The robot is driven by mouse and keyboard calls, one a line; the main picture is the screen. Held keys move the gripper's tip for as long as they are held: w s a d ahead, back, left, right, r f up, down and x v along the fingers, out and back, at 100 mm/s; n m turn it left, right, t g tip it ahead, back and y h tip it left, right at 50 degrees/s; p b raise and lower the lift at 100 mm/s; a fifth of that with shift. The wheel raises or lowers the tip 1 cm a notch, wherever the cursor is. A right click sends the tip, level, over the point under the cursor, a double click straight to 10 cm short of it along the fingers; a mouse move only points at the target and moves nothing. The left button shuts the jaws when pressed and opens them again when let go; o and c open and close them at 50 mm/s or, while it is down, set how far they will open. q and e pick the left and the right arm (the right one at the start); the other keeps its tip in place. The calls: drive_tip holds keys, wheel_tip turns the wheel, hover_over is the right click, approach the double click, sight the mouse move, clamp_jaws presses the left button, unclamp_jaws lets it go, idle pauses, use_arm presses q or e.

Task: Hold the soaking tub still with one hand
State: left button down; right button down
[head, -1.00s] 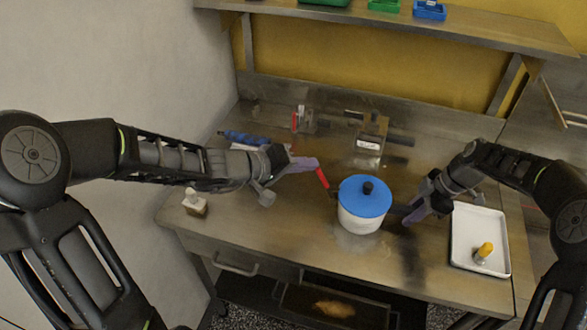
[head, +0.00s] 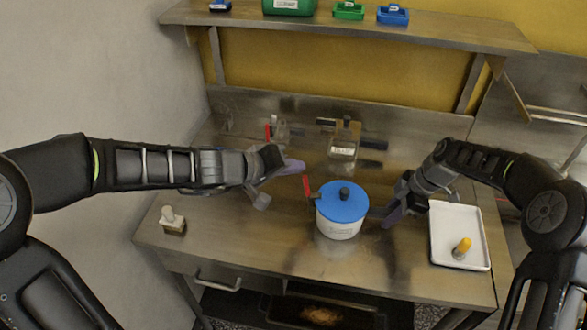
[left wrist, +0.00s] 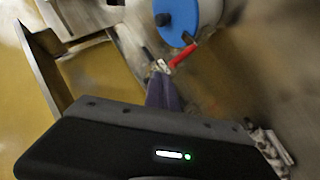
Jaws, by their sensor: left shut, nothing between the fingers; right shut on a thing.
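The soaking tub (head: 338,230) is a white round pot with a blue lid (head: 325,206) and black knob. It stands upright on the steel table. A red handle (head: 307,185) rises at its left side; the handle also shows in the left wrist view (left wrist: 183,56). My left gripper (head: 298,167) is shut and empty, just above and left of the red handle. My right gripper (head: 387,216) is shut at the tub's right side, low down. Its fingertips are against the tub, and what exactly they grip there is partly hidden.
A white tray (head: 440,258) with a yellow-topped item (head: 462,247) lies right of my right gripper. A small white-topped block (head: 172,221) stands at the front left. A labelled metal holder (head: 343,147) stands behind the tub. A shelf (head: 350,28) spans the back.

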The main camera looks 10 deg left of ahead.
use_arm(q)
drive_tip(key=shift+a+r, duration=0.1)
idle(0.3)
drive_tip(key=w+a+r+v, duration=0.1)
drive_tip(key=w+v, duration=0.1)
drive_tip(key=v, duration=1)
drive_tip(key=shift+s+r, duration=0.25)
drive_tip(key=shift+r, duration=0.2)
drive_tip(key=shift+a, duration=0.1)
use_arm(e)
drive_tip(key=c, duration=1.2)
unclamp_jaws()
drive_tip(key=shift+o, duration=0.2)
drive_tip(key=shift+r, duration=0.15)
